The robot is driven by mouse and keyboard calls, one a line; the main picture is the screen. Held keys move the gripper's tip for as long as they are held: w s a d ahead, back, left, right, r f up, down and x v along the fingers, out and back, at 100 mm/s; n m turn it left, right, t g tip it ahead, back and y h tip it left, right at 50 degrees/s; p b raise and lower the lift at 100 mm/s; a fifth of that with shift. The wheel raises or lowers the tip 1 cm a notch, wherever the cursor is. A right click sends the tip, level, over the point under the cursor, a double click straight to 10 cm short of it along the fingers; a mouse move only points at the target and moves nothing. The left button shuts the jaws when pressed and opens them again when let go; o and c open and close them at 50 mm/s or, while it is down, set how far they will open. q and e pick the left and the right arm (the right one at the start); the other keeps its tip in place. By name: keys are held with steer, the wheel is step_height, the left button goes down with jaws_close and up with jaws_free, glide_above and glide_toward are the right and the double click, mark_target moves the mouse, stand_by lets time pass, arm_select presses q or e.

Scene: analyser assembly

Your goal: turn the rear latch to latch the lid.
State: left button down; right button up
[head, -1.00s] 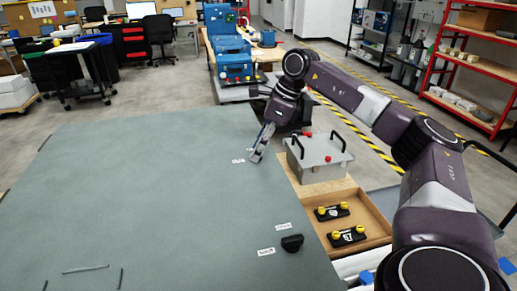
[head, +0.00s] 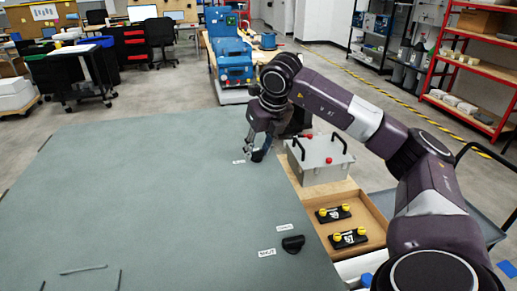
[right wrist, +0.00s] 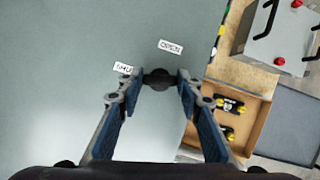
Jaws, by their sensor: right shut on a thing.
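The lid (head: 140,200) is a large grey-green panel that fills the left and middle of the head view. My right gripper (head: 257,156) is at its far right edge. In the right wrist view, its two fingers (right wrist: 157,80) are shut on the black rear latch knob (right wrist: 158,79). An OPEN label (right wrist: 171,47) and a SHUT label (right wrist: 124,68) lie on the lid just beyond the knob. The gripper mostly hides this latch in the head view. The front latch (head: 292,244), a black knob, sits near the lid's right edge beside its own two labels. My left gripper is not in view.
Right of the lid stands a grey box (head: 318,160) with black handles and red knobs. A wooden tray (head: 375,222) holds two black parts with yellow knobs. A blue machine (head: 235,68) stands on a bench behind. The lid's surface is mostly clear.

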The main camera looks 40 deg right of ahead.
steer(key=shift+a+m+h, duration=0.1)
steer(key=shift+m+h, duration=0.3)
steer(key=shift+m, duration=1.2)
steer(key=o, duration=1.2)
steer(key=shift+c, duration=0.2)
steer(key=v, duration=1.2)
steer(key=shift+w, duration=0.3)
steer(key=shift+a+r, duration=0.1)
steer(key=shift+r, duration=0.05)
steer(key=shift+g, duration=0.3)
